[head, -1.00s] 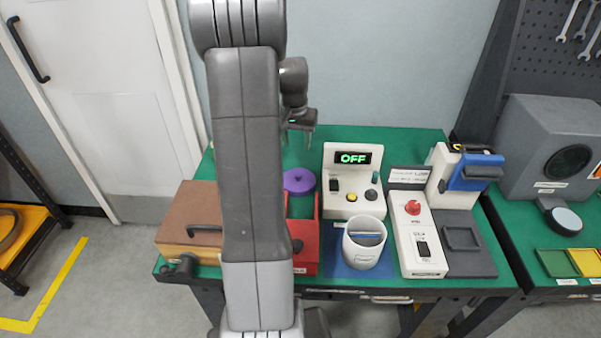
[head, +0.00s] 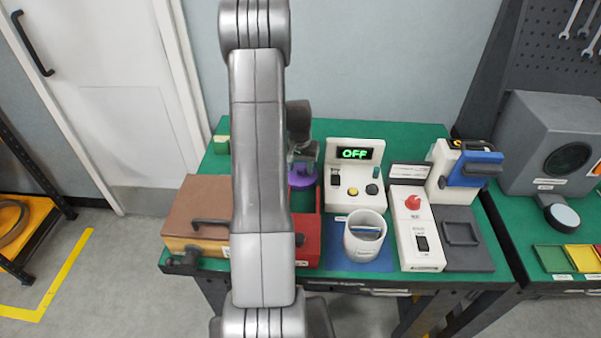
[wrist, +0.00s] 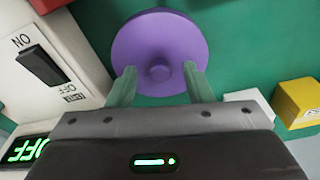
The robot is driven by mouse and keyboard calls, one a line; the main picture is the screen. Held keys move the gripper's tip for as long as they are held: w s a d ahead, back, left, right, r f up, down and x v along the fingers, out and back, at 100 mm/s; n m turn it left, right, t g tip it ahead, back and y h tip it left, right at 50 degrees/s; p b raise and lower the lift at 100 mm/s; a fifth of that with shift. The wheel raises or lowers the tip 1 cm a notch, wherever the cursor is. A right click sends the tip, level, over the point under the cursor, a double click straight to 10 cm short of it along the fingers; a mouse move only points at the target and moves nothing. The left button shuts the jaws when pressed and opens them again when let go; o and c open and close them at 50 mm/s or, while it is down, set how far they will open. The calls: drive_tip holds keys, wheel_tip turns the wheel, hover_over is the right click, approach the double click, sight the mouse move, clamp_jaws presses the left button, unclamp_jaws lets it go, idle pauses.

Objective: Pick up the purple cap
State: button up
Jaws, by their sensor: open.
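The purple cap (head: 301,178) is on the green table, behind the red open box (head: 307,240) and left of the white control box with the OFF display. In the wrist view the cap (wrist: 160,52) is a purple disc with a small round knob at its middle. My gripper (head: 303,160) is low over the cap and partly hides it in the head view. In the wrist view my gripper (wrist: 160,80) is open, with one finger on each side of the knob and nothing held. Whether the fingers touch the cap cannot be told.
The OFF control box (head: 355,178) stands close to the right of my gripper. A brown case (head: 196,210) lies at the left. A white cup (head: 365,237) stands in front. A yellow block (wrist: 299,102) shows at the right of the wrist view.

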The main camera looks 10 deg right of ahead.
drive_tip(key=shift+c, duration=0.5)
clamp_jaws()
